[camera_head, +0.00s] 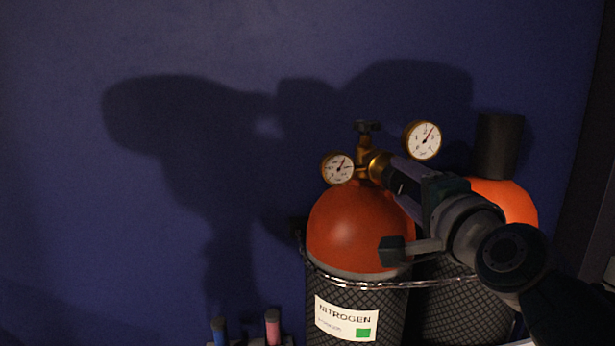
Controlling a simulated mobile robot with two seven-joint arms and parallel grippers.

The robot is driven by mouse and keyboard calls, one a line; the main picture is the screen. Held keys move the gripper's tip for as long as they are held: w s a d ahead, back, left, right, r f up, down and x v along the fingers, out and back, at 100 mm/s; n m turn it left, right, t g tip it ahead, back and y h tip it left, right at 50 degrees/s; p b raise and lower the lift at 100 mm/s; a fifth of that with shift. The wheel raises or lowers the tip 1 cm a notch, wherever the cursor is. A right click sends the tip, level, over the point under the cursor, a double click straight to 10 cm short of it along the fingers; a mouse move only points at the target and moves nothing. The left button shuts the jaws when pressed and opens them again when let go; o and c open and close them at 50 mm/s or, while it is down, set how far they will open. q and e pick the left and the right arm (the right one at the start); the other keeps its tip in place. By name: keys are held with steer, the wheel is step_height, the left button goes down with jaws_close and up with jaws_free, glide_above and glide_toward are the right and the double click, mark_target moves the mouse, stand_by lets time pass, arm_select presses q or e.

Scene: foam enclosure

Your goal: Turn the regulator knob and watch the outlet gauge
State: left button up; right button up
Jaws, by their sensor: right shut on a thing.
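The brass regulator (364,158) sits on top of an orange-shouldered cylinder (352,230) labelled NITROGEN. A smaller round gauge (338,168) is on its left and a larger one (423,140) on its upper right. My right gripper (392,183) comes in from the lower right and is shut at the regulator's front. Its fingers hide most of the regulator knob (379,165), which they appear to hold. A dark valve handwheel (367,127) tops the brass stem. My left gripper is not in view.
A second orange cylinder with a black cap (498,146) stands behind my right arm. A chain (345,281) runs around both cylinders. A blue and a pink upright object (272,327) stand at the bottom edge. The dark blue wall (150,250) is clear at left.

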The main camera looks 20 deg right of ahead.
steer(key=shift+m, duration=0.9)
steer(key=shift+f, duration=0.1)
steer(key=o, duration=1.4)
steer(key=shift+c, duration=0.2)
steer(key=shift+s+p, duration=0.2)
steer(key=shift+p, duration=0.1)
steer(key=p+v, duration=0.2)
steer(key=v, duration=0.7)
steer(key=shift+s, duration=0.3)
